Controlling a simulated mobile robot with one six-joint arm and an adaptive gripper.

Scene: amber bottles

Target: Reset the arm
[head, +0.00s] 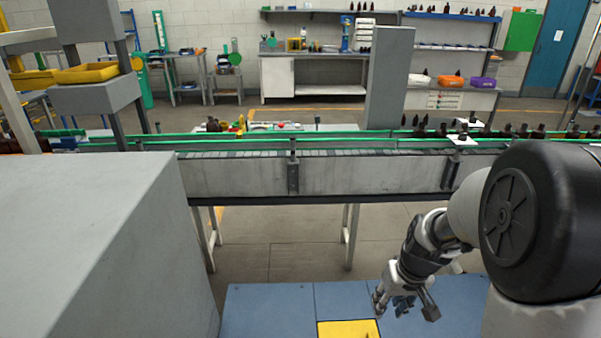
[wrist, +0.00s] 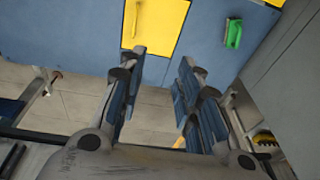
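My gripper (head: 404,304) hangs at the lower right in the head view, at the end of my bent arm, above a blue surface (head: 265,308) with a yellow panel (head: 348,330). In the wrist view my gripper (wrist: 160,72) has its two blue-padded fingers spread wide apart, with nothing between them. Past the fingertips the wrist view shows the blue surface (wrist: 60,30), the yellow panel (wrist: 155,22) and a green object (wrist: 233,33) on the blue to the right.
A conveyor (head: 245,176) with green rails crosses behind my arm. Dark bottles (head: 510,131) stand along its right part. A large grey box (head: 75,235) fills the left foreground. A grey pillar (head: 389,80) rises behind the conveyor. Open floor (head: 280,250) shows under it.

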